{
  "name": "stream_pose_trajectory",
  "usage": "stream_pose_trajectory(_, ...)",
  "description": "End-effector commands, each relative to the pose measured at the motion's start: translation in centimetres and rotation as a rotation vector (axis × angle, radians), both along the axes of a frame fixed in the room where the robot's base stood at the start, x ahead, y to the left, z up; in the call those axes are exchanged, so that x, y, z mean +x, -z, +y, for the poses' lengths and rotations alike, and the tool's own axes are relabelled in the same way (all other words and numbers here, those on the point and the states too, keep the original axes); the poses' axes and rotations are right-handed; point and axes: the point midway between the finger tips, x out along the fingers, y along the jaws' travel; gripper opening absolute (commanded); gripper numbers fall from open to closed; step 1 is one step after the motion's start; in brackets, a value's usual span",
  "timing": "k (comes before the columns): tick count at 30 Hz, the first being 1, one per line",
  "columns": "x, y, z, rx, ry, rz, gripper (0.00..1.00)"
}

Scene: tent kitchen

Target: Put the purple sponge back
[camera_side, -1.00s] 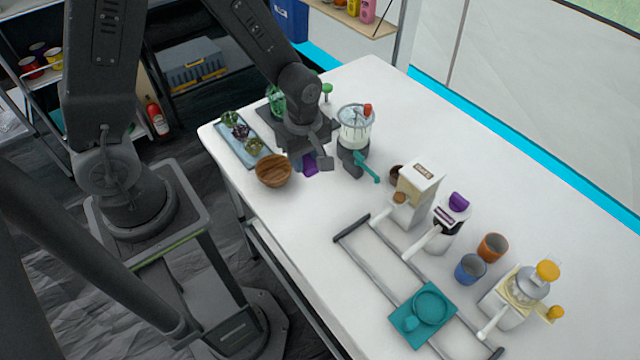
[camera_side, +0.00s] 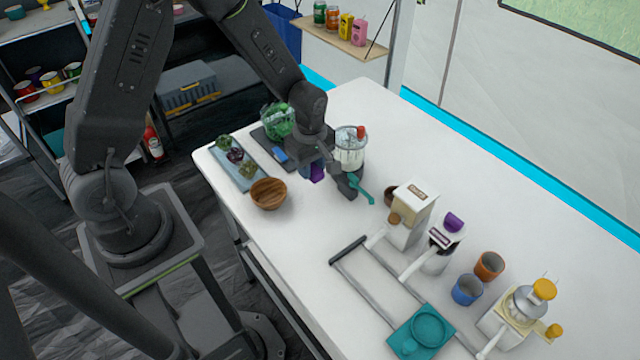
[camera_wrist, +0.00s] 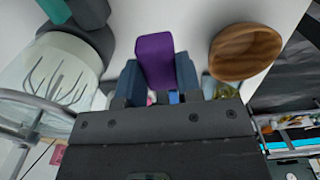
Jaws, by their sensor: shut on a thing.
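The purple sponge (camera_side: 317,173) is a small block between the jaws of my gripper (camera_side: 312,164), partly hidden by them in the side view. In the wrist view, the purple sponge (camera_wrist: 155,58) sticks out beyond the grey-blue fingers of my gripper (camera_wrist: 158,80), one finger on each side. My gripper is shut on it, over the white table between the wooden bowl (camera_side: 268,194) and the blender (camera_side: 350,150). I cannot tell how high the sponge is above the table. A small blue block (camera_side: 280,154) lies on a dark board behind and left of my gripper.
A blue-grey tray (camera_side: 248,178) with vegetables and a green bowl (camera_side: 277,121) are on the left and behind. A dispenser (camera_side: 409,213), cups and a teal board (camera_side: 422,331) stand toward the right. The table behind the dispensers is clear.

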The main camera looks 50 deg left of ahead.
Motion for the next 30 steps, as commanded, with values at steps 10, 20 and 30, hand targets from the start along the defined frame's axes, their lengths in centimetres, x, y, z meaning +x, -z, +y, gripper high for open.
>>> stream_pose_trajectory(10, 0.9, 2.7, -2.1, 0.0, -0.001, 0.004, 0.1)
stream_pose_trajectory(20, 1.0, 5.4, -2.0, 0.0, -0.001, 0.0, 0.1)
stream_pose_trajectory(30, 1.0, 5.6, -2.0, 0.0, -0.001, -0.001, 0.36)
